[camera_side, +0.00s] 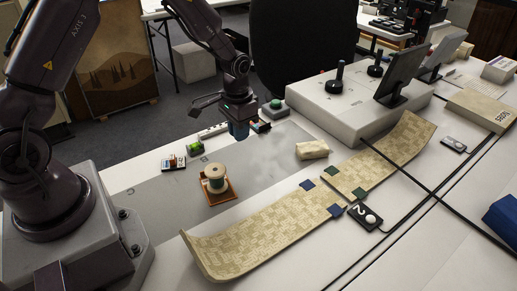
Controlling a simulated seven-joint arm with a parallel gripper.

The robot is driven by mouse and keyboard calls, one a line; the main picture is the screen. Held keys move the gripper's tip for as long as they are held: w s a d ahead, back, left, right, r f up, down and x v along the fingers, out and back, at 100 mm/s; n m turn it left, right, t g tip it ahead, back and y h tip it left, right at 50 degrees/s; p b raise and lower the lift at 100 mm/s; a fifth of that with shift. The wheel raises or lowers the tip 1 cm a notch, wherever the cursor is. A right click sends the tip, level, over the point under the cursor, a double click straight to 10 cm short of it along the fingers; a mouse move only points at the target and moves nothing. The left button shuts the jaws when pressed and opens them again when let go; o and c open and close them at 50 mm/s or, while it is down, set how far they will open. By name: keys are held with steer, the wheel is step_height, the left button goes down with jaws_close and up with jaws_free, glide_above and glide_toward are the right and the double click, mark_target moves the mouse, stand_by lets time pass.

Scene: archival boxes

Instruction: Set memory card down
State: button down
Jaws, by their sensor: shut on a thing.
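My gripper (238,117) points down over the far part of the table, left of the grey control console. It is shut on a small blue piece (239,131), which looks like the memory card. The fingertips are small and dark here, so the exact grip is hard to see. The piece is close above the table or touching it; I cannot tell which from this angle.
A spool on an orange-brown tray (229,196), a green block (195,149) and a small red-and-white module (173,163) stand left. A wrapped beige bundle (312,149), patterned strips (270,235) and a console (345,112) lie right. Grey mat between is clear.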

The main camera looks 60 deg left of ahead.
glide_above(258, 156)
step_height(258, 156, down, 6)
steer(key=shift+s+f, duration=0.15)
steer(key=shift+w+f, duration=0.2)
steer(key=shift+f, duration=1.45)
steer(key=shift+f, duration=0.2)
steer(key=c, duration=1.2)
jaws_free()
steer(key=shift+o, duration=0.2)
steer(key=shift+r, duration=0.1)
